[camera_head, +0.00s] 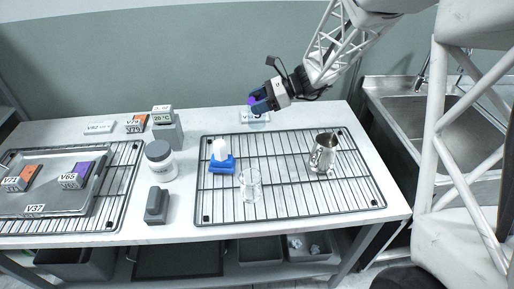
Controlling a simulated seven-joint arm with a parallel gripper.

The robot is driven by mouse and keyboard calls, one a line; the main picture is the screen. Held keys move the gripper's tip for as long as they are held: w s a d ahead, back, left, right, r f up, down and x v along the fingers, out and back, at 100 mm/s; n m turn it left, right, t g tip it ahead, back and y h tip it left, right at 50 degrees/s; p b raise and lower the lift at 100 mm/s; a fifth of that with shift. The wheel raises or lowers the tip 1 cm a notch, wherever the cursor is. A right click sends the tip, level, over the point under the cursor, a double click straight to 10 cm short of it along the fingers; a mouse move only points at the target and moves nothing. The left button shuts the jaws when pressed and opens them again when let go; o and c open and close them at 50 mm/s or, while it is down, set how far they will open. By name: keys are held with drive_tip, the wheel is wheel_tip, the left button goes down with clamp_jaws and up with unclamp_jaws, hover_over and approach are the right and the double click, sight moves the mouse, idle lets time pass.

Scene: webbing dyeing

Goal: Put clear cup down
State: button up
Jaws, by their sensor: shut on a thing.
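A clear cup (250,187) stands upright on the right wire rack (290,213), near the rack's front and left of its middle. My gripper (258,104) is up at the back edge of the table, well behind the cup and apart from it. It is shut on a small purple and dark thing (254,102), whose shape is partly hidden by the jaws.
A metal pitcher (323,153) stands right of the cup; a blue-based white-topped object (221,158) is behind-left. A white jar (161,161) and grey device (156,206) stand left of the rack. A tray (80,198) lies far left. The rack's front right is clear.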

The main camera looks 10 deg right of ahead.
sight(257, 127)
idle(0.4)
drive_tip(key=shift+f, duration=3.05)
drive_tip(key=shift+f, duration=0.1)
drive_tip(key=shift+f, duration=1.8)
drive_tip(key=shift+f, duration=0.1)
drive_tip(key=o, duration=1.3)
